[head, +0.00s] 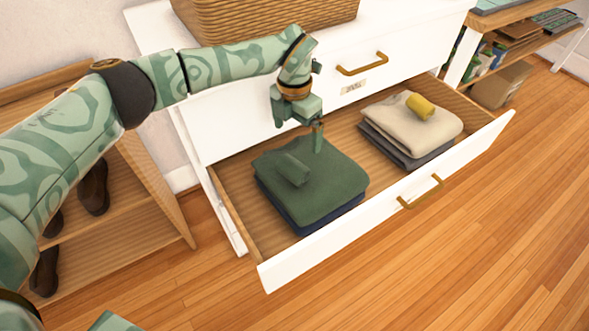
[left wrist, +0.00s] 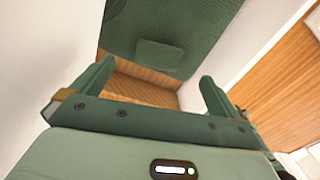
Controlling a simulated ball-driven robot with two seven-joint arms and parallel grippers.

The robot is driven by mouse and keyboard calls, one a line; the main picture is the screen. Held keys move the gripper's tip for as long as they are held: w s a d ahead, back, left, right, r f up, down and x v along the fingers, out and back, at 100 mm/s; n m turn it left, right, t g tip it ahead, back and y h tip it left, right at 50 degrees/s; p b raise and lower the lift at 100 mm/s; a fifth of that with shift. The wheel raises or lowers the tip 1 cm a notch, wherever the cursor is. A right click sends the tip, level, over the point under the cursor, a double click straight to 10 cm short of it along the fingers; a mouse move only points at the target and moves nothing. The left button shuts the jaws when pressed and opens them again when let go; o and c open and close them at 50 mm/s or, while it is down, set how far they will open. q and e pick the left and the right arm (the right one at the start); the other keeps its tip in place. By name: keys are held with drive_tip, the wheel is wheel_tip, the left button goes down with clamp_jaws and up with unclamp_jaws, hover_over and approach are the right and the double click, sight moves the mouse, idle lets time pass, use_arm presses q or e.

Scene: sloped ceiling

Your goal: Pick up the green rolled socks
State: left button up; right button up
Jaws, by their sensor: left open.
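The green rolled socks (head: 293,169) lie on top of a folded green garment (head: 335,178) in the left part of the open drawer. They also show in the left wrist view (left wrist: 158,55), upper middle, beyond the fingers and roughly between their lines. My left gripper (head: 299,131) is open and empty, above the drawer just behind the socks, apart from them. Its two fingers stand wide apart in the left wrist view (left wrist: 157,72). My right gripper is not in view.
The drawer (head: 385,212) is pulled out from a white dresser. A yellow roll (head: 420,106) lies on beige folded clothes (head: 393,125) at its right. A wicker basket (head: 262,14) stands on top. A wooden shoe shelf (head: 150,185) is at left. The front floor is clear.

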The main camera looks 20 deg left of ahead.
sight(297, 160)
use_arm(q)
drive_tip(key=f, duration=0.2)
drive_tip(key=f+b, duration=0.1)
drive_tip(key=f, duration=0.1)
drive_tip(key=f+b, duration=0.1)
drive_tip(key=f, duration=0.1)
drive_tip(key=shift+d+f, duration=0.25)
drive_tip(key=shift+f, duration=0.15)
drive_tip(key=f, duration=0.1)
drive_tip(key=f+b, duration=0.2)
drive_tip(key=shift+s+f, duration=0.2)
drive_tip(key=shift+s, duration=0.05)
drive_tip(key=shift+w+f+b, duration=0.15)
drive_tip(key=shift+f+b, duration=0.3)
drive_tip(key=shift+f, duration=0.25)
drive_tip(key=shift+r, duration=0.2)
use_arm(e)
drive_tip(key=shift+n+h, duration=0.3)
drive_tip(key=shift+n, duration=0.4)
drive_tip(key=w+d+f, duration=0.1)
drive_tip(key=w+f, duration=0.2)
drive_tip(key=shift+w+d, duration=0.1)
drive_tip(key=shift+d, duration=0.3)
use_arm(q)
drive_tip(key=c, duration=1)
